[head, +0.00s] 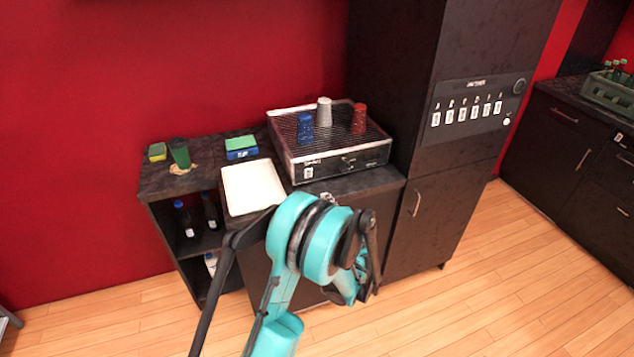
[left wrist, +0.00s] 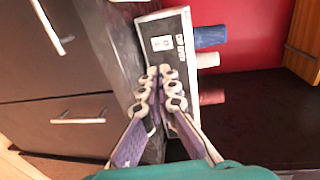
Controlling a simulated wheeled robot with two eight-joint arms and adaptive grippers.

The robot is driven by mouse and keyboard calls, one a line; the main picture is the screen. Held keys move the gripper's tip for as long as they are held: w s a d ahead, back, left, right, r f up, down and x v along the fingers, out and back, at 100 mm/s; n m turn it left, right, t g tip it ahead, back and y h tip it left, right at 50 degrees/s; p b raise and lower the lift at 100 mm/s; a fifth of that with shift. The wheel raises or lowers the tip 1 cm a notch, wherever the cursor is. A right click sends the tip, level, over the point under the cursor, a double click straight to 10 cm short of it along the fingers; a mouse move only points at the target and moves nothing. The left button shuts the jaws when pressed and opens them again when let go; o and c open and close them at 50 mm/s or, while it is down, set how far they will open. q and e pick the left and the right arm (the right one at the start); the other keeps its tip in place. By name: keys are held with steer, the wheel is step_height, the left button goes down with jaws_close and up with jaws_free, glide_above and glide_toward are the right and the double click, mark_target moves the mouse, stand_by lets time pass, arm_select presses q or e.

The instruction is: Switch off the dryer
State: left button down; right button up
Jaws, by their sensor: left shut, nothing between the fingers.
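The dryer (head: 335,166) is a low dark box with a wire grill on top, standing on a black cabinet against the red wall. A small white switch plate (head: 308,173) is at the left of its front panel, and a dark fixture is right of it. The plate also shows in the left wrist view (left wrist: 161,43). My left gripper (left wrist: 160,72) is shut and empty, with its fingertips over the lower edge of the front panel in that view, pointing toward the plate. I cannot tell whether they touch the panel. My right gripper is not in view.
A blue cup (head: 305,128), a white cup (head: 324,112) and a red cup (head: 359,118) stand on the grill. A white tray (head: 253,187) lies left of the dryer. A tall dark cabinet (head: 445,165) closes off the right side. Wooden floor is free in front.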

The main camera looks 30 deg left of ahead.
mark_target(309, 172)
arm_select(q)
steer(key=b+x, duration=0.1)
steer(key=x, duration=0.7)
steer(key=r+b+x, duration=0.1)
steer(key=x, duration=0.4)
steer(key=shift+b, duration=0.3)
steer(key=shift+w+a+r, duration=0.1)
steer(key=shift+w+a, duration=0.15)
steer(key=shift+a, duration=0.1)
